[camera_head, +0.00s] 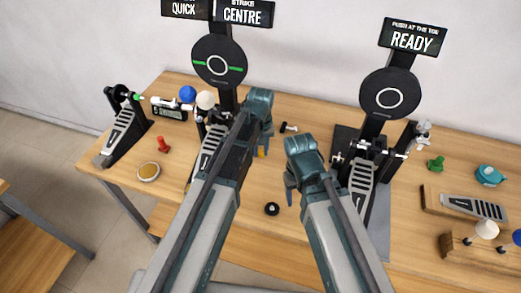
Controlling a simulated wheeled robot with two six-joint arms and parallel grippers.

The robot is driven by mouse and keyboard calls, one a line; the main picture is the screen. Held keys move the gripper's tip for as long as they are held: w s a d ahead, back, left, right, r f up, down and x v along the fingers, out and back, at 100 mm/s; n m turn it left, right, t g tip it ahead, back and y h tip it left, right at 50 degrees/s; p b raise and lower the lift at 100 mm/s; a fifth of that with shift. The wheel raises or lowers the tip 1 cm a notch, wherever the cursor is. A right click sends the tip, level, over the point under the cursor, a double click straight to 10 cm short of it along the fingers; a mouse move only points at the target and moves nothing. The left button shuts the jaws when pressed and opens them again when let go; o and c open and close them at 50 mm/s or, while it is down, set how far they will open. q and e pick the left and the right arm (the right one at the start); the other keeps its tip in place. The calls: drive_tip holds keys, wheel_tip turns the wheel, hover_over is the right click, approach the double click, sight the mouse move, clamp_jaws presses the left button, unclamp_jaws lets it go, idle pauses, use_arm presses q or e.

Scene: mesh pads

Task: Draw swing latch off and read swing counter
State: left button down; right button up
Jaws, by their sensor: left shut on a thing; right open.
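A round black strike pad (219,77) with a white ring and green bar stands on a post at centre left, above a silver-topped pedal (209,146). A small black box with a grey display (170,113), possibly the swing counter, lies left of it; its reading is too small to make out. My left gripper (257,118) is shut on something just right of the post. Its jaws and what they hold are hidden, and I cannot pick out the swing latch. My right gripper (293,190) is open over the table, left of the right-hand pedal (360,184).
A second round pad (390,94) under a READY sign (412,39) stands at right. A loose pedal (118,132) is at far left, with a red piece (163,145) and round dish (149,172) nearby. A black ring (272,209) lies at centre front.

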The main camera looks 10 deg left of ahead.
sight(261, 152)
use_arm(q)
drive_tip(key=c, duration=0.7)
unclamp_jaws()
drive_tip(key=shift+o, duration=0.2)
wheel_tip(261, 152, up, 14)
drive_tip(key=p, duration=1.3)
drive_tip(key=shift+p, duration=0.4)
use_arm(e)
wheel_tip(261, 152, up, 14)
use_arm(q)
drive_tip(key=shift+f, duration=0.1)
use_arm(e)
drive_tip(key=shift+f, duration=0.15)
use_arm(q)
drive_tip(key=s+f+m+b, duration=0.3)
drive_tip(key=s+f+b, duration=0.1)
drive_tip(key=s, duration=0.4)
drive_tip(key=s+d+f+m+y+b, duration=0.1)
drive_tip(key=s+f+m+b, duration=0.2)
drive_tip(key=s, duration=0.6)
wheel_tip(261, 152, down, 2)
drive_tip(key=b, duration=0.2)
drive_tip(key=shift+d+f+m+b, duration=0.2)
drive_tip(key=shift+m+b, duration=0.1)
use_arm(e)
wheel_tip(261, 152, down, 10)
drive_tip(key=shift+r, duration=0.25)
